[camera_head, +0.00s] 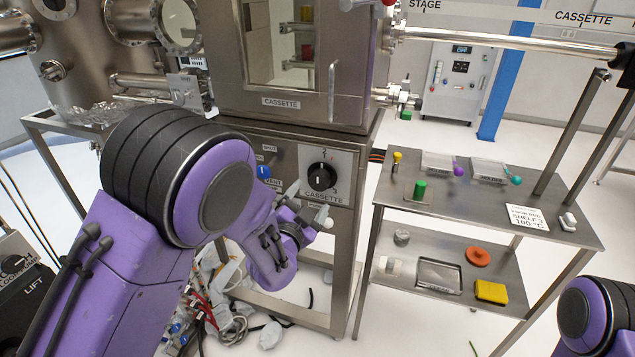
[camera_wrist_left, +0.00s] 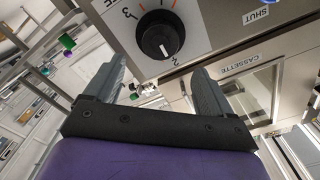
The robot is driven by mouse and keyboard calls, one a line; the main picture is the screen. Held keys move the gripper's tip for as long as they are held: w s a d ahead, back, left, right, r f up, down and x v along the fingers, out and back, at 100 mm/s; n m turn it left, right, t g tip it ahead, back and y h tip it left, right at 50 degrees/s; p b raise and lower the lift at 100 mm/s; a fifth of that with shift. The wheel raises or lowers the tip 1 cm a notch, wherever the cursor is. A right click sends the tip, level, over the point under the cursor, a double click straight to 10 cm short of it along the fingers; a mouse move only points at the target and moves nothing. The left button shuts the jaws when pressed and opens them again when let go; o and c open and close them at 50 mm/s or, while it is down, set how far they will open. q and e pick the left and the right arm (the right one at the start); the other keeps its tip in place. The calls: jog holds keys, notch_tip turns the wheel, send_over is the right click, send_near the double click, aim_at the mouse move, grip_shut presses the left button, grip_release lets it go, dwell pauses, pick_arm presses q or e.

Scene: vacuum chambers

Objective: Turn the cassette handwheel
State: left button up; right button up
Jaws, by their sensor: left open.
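The cassette handwheel is a round black knob (camera_head: 321,176) with a white pointer line on a pale plate marked with numbers and CASSETTE, on the front panel under the chamber. In the left wrist view the knob (camera_wrist_left: 158,35) shows close ahead, with orange marks around it. My left gripper (camera_head: 309,204) is open and empty, just below the knob in the head view. In the left wrist view its two grey fingers (camera_wrist_left: 158,72) are spread apart, with the knob beyond the gap between them. I see no contact. My right gripper is out of view; only part of my right arm shows.
A blue knob (camera_head: 264,172) sits left of the plate. The chamber window (camera_head: 281,44) and door handle (camera_head: 332,92) are above. A steel cart (camera_head: 461,211) with small parts stands to the right. Cables and bags (camera_head: 215,300) lie below the panel.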

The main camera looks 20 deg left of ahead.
aim_at(319, 183)
pick_arm(q)
jog(key=w+p, duration=0.1)
jog(key=w, duration=0.6)
jog(key=shift+w+f+p, duration=0.1)
jog(key=shift+w+p, duration=0.15)
jog(key=shift+p, duration=0.1)
jog(key=shift+w+d+f, duration=0.1)
jog(key=shift+w, duration=0.05)
jog(key=c, duration=1.1)
